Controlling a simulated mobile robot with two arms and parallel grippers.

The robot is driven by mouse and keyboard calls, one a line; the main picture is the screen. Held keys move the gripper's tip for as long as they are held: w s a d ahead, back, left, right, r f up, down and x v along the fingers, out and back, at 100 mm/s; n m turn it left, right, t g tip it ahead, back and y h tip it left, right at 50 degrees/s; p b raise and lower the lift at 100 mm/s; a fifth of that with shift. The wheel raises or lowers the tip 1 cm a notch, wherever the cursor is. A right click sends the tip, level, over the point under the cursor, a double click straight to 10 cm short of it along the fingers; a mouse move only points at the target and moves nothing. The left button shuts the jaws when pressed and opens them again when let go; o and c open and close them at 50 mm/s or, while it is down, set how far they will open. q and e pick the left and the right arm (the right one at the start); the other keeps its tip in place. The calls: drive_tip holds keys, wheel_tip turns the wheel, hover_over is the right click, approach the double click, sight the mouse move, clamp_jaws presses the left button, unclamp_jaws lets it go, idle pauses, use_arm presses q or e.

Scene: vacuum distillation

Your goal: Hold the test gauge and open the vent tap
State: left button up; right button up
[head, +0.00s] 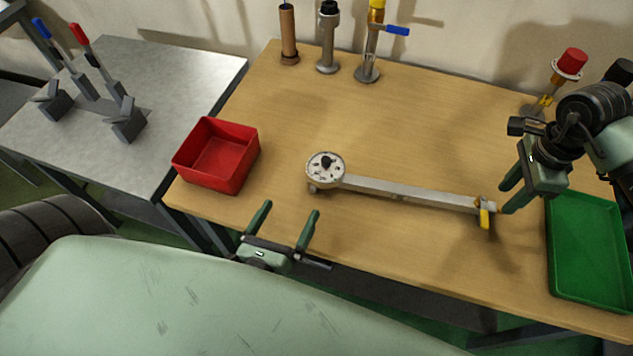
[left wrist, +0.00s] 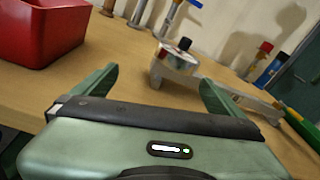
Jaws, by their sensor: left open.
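The test gauge (head: 325,167) is a round white dial with a dark centre, at the left end of a grey metal bar lying on the wooden table. It also shows in the left wrist view (left wrist: 180,57). The vent tap (head: 484,216) has a yellow lever at the bar's right end. My left gripper (head: 291,208) is open and empty near the table's front edge, left of and nearer than the gauge. In the left wrist view its fingers (left wrist: 158,82) are apart. My right gripper (head: 505,199) is open, with its fingertips just right of the tap; contact cannot be told.
A red bin (head: 216,156) stands left of the gauge. A green tray (head: 588,255) lies at the right. Upright fittings, including one with a blue lever (head: 397,30), stand at the back, and a red-capped one (head: 571,62) back right. The table behind the bar is clear.

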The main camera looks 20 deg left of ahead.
sight(317, 183)
use_arm(q)
drive_tip(key=w+m, duration=0.1)
drive_tip(key=w, duration=0.2)
drive_tip(key=w+d+m, duration=0.1)
drive_tip(key=w, duration=0.2)
drive_tip(key=w+d+r+m+t+h, duration=0.1)
drive_tip(key=w, duration=0.2)
drive_tip(key=shift+w+d+m, duration=0.25)
drive_tip(key=shift+w+m, duration=0.05)
drive_tip(key=shift+w, duration=0.1)
drive_tip(key=w, duration=0.8)
drive_tip(key=shift+d, duration=0.1)
drive_tip(key=shift+s, duration=0.1)
